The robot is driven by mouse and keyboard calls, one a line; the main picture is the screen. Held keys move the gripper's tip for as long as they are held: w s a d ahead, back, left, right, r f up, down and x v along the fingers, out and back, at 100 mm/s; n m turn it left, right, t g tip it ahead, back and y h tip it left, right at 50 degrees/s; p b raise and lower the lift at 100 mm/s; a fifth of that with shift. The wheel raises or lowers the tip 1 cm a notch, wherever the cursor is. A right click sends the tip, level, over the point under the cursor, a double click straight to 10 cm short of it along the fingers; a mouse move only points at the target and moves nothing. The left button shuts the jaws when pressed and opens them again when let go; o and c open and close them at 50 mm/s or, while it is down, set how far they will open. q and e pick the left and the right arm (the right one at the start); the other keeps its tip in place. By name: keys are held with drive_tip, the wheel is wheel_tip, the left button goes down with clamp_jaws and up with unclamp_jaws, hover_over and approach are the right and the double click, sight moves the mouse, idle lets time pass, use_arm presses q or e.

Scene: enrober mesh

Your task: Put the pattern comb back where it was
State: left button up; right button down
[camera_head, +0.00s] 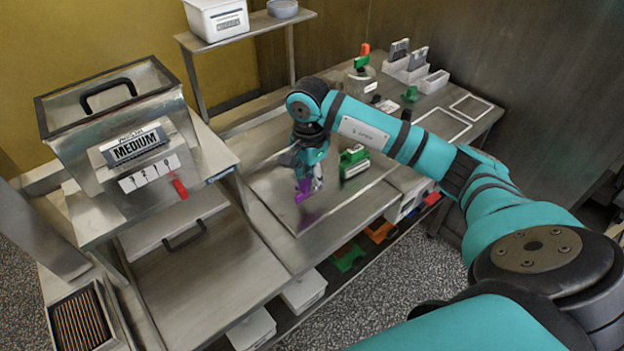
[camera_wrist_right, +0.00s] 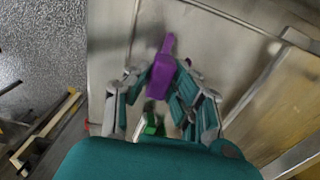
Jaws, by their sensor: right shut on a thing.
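The purple pattern comb (camera_head: 303,190) is held in my right gripper (camera_head: 310,176), low over the steel worktop in the middle of the head view. In the right wrist view, the purple comb (camera_wrist_right: 162,70) stands up between the fingers of my right gripper (camera_wrist_right: 163,82), which is shut on it. Its lower part is partly hidden by the fingers. A faint purple reflection shows on the steel below it, and a small gap seems to separate the two. My left gripper is not in view.
A green block with a white label (camera_head: 354,161) stands just right of the gripper. A lidded MEDIUM tank (camera_head: 115,120) is at left. Bare steel (camera_head: 340,212) lies in front.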

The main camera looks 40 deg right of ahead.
sight(312, 175)
drive_tip(key=shift+w+d, duration=0.3)
drive_tip(key=shift+d, duration=0.1)
drive_tip(key=shift+w+d+f+p, duration=0.1)
drive_tip(key=shift+d+f+p, duration=0.1)
drive_tip(key=shift+p, duration=0.2)
wheel_tip(312, 175, down, 2)
drive_tip(key=shift+f+p, duration=0.25)
drive_tip(key=shift+p, duration=0.4)
drive_tip(key=shift+f, duration=0.35)
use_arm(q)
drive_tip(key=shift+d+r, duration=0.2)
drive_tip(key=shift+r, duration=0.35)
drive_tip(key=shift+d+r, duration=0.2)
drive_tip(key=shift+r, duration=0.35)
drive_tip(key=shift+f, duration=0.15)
use_arm(e)
drive_tip(key=shift+f, duration=0.15)
drive_tip(key=shift+f+b, duration=0.1)
drive_tip(key=shift+b, duration=0.25)
drive_tip(key=c, duration=1.1)
unclamp_jaws()
drive_tip(key=shift+c, duration=0.2)
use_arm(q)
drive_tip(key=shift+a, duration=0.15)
